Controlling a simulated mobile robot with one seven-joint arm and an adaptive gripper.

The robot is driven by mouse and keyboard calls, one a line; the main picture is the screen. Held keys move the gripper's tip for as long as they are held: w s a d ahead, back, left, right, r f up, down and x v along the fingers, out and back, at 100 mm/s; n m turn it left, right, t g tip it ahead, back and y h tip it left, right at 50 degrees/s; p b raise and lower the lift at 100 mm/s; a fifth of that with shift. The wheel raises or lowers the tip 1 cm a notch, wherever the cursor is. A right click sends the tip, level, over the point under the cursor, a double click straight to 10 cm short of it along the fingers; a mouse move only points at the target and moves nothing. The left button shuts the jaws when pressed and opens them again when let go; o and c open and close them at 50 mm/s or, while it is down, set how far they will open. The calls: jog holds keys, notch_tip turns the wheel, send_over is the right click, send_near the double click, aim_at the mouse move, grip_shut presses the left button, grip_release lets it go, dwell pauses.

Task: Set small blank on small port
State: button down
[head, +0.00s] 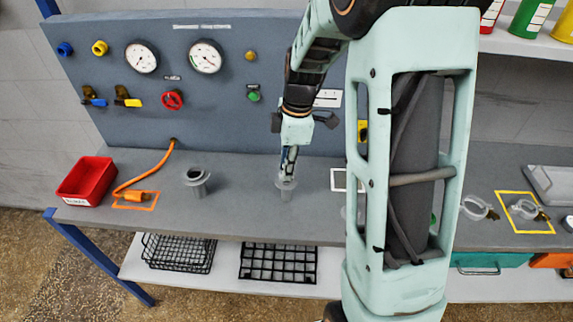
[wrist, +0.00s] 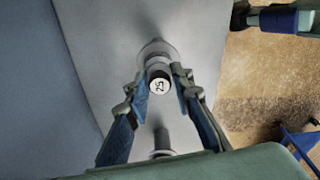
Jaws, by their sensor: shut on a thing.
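My gripper (head: 287,172) points down over the small port (head: 286,195) on the grey bench. In the wrist view my gripper (wrist: 160,82) is shut on the small blank (wrist: 160,87), a round piece with a pale face marked 25. The small port's grey rim (wrist: 156,50) shows just beyond the blank, in line with it. The blank is at or just above the port's top; I cannot tell whether they touch. The fingers hide the blank's sides.
A wider port (head: 197,183) stands to the left, with an orange hose end (head: 140,196) and a red bin (head: 87,180) beyond. A gauge panel (head: 200,90) rises behind. Clear clamps (head: 475,208) lie at right. My arm hides part of the bench.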

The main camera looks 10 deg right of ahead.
jog(key=shift+f, duration=0.1)
dwell(0.5)
jog(key=c, duration=1.6)
grip_release()
notch_tip(320, 180, up, 12)
jog(key=d, duration=0.1)
jog(key=shift+s+d, duration=0.15)
jog(key=shift+d, duration=0.1)
